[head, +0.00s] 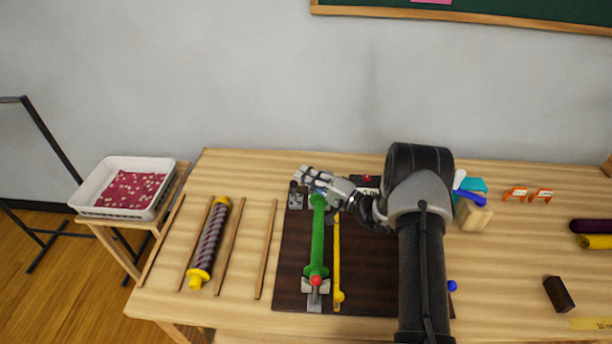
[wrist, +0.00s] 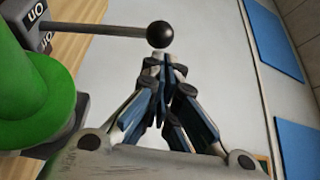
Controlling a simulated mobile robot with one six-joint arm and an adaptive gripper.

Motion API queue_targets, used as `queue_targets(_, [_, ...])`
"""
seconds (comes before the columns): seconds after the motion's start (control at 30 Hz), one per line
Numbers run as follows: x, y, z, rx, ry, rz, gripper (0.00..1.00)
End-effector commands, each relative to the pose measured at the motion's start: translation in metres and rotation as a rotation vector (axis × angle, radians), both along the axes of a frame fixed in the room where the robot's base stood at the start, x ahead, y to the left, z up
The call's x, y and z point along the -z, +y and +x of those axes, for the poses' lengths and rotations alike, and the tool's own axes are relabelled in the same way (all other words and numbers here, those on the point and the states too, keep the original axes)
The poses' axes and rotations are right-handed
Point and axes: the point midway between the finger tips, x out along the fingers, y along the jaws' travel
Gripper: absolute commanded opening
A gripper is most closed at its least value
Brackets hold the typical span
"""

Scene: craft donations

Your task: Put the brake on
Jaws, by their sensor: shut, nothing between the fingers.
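A grey brake block (wrist: 58,55) with white lettering is at the left of the wrist view. A metal lever (wrist: 95,29) sticks out from it and ends in a black ball knob (wrist: 160,34). One label seems to read "ON"; the other is unclear. My gripper (wrist: 161,62) is shut and empty, its fingertips just below the knob in the picture; I cannot tell if they touch it. A green roller (wrist: 35,100) stands close at the left. In the head view my gripper (head: 303,174) is over the far end of the green roller (head: 318,240), hiding most of the lever.
The roller lies on a dark board (head: 375,275) beside a yellow bar (head: 337,260). A patterned roller (head: 209,245) and wooden strips lie to the left. A blue and tan pile (head: 472,212) and orange pieces (head: 516,194) lie to the right.

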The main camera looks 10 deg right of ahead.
Motion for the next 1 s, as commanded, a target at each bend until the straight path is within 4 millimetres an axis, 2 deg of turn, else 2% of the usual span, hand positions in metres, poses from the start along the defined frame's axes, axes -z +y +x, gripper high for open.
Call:
queue_targets(0.77, [0.004, 0.003, -0.007, -0.006, 0.004, 0.001, 0.0])
queue_targets(0.87, [0.004, 0.0, -0.01, -0.005, 0.006, 0.001, 0.0])
queue_targets(1.0, [0.006, -0.015, -0.025, -0.001, 0.007, 0.002, 0.0])
